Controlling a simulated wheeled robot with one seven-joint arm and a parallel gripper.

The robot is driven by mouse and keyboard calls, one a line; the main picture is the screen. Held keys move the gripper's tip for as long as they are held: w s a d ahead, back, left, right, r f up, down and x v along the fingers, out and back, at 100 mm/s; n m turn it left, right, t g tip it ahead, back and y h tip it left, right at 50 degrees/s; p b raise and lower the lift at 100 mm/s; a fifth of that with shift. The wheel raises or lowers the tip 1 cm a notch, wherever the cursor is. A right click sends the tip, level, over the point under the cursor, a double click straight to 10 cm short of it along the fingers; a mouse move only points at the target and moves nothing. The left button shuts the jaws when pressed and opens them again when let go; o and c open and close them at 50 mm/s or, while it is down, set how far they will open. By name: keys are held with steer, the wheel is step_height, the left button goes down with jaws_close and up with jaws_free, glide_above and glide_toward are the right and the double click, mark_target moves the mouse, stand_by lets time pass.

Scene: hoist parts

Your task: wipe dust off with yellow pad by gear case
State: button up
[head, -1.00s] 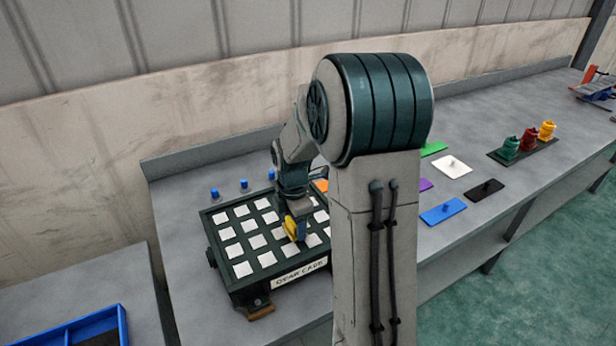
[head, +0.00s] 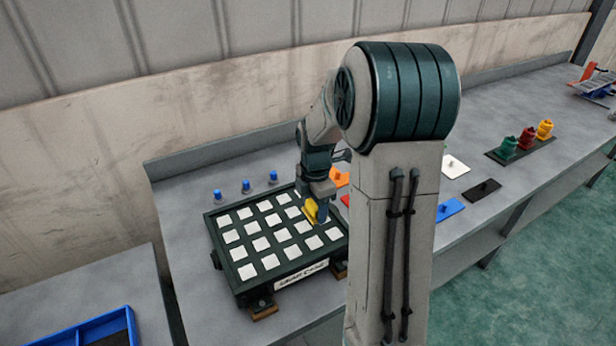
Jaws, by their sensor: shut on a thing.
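The gear case (head: 290,282) is a dark green box with a labelled front, standing on the grey bench. Its top carries rows of white square patches (head: 270,262). My gripper (head: 317,210) is over the right part of the top and is shut on the yellow pad (head: 310,209). The pad is at or just above the top surface; I cannot tell whether it touches. My arm hides part of the case's right side.
Blue-topped pegs (head: 245,186) stand behind the case. Green, red and yellow parts (head: 526,139) stand farther right. A blue tray (head: 100,328) is at lower left.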

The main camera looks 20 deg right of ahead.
steer(key=shift+r+p, duration=1.15)
steer(key=shift+r, duration=0.7)
